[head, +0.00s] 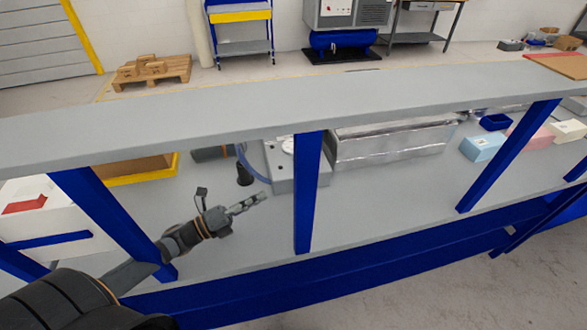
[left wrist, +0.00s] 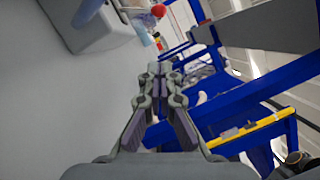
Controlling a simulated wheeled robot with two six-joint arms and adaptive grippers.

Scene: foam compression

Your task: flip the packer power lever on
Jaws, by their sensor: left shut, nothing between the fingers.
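The packer seems to be the grey box (head: 283,182) on the bench, partly hidden behind a blue post. A grey box edge also shows at the upper left of the left wrist view (left wrist: 88,38). A small red ball (left wrist: 158,11), possibly the lever's knob, shows at the top of that view. I cannot make out the lever or its position in the head view. My left gripper (head: 262,197) is shut and empty, just left of the grey box in the head view. Its fingertips also show in the left wrist view (left wrist: 160,70), apart from the red ball. My right gripper is out of view.
A grey upper shelf (head: 230,113) on blue posts (head: 308,195) crosses in front of the bench. A long silver wrapped block (head: 392,143) lies right of the grey box. A dark cone-like object (head: 244,174) stands behind my gripper. A yellow-edged tray (head: 140,172) is at left.

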